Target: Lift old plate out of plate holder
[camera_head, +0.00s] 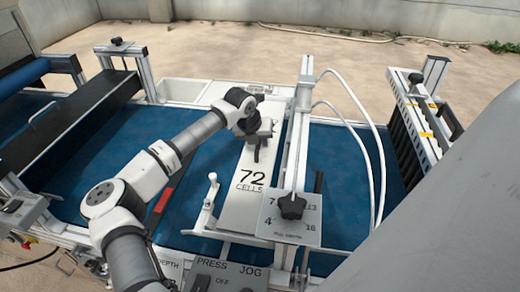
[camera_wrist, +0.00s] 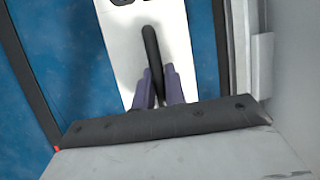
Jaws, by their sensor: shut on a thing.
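The old plate (camera_head: 241,207) is a long white plate marked "72 CELLS" in the head view, lying along the seeder beside an upright metal bar. In the wrist view its white surface (camera_wrist: 122,35) lies below a dark handle (camera_wrist: 151,45). My gripper (camera_head: 256,148) is over the plate's middle in the head view. In the wrist view its purple fingers (camera_wrist: 159,85) are shut around the dark handle. The plate holder is mostly hidden under the plate and my arm. I cannot tell whether the plate is raised from it.
A metal post with a black knob (camera_head: 292,205) and a dial plate (camera_head: 303,226) stands just right of the plate. White hoses (camera_head: 366,140) arch further right. A blue belt (camera_head: 335,160) runs beneath. A labelled PRESS/JOG panel (camera_head: 232,277) is at the front.

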